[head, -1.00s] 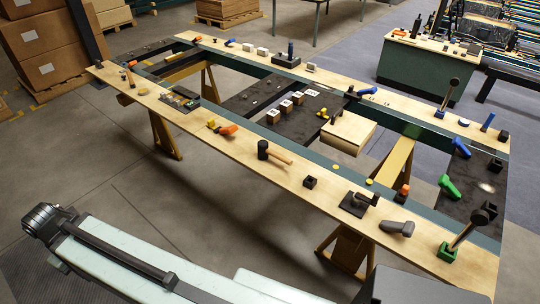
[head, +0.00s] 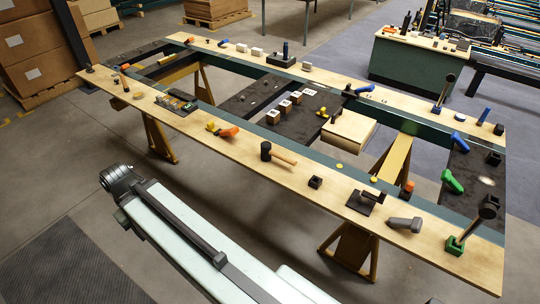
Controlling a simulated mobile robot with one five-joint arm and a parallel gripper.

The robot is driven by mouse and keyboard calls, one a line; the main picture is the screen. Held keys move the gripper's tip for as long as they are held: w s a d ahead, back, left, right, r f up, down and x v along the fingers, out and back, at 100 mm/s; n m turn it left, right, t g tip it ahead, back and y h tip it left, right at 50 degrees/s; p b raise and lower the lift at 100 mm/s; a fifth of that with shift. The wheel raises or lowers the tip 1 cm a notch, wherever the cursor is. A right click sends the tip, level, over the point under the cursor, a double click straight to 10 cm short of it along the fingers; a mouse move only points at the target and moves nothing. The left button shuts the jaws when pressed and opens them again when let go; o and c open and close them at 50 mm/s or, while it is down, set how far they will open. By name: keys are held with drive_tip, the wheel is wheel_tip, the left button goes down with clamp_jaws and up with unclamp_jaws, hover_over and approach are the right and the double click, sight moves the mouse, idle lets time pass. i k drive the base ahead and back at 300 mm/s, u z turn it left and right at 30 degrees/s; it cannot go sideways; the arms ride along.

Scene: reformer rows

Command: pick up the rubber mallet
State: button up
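The rubber mallet (head: 281,156) lies on the near wooden plank of the long frame, near the middle of the head view. It has a black head at the left and a pale wooden handle pointing right. Nothing touches it. My pale arm (head: 190,240) crosses the lower left, apart from the plank, with a dark joint at its upper end. My gripper's fingers do not show in this view.
The near plank (head: 225,152) also bears an orange-and-yellow tool (head: 222,131), a small black block (head: 315,182), a dark plate with a handle (head: 366,202) and a grey tool (head: 405,224). A green-based lever (head: 471,226) stands at the right end. Floor shows before the plank.

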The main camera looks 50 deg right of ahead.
sight(266, 151)
drive_tip(key=z, duration=0.1)
drive_tip(key=i, duration=1)
drive_tip(key=u, duration=0.05)
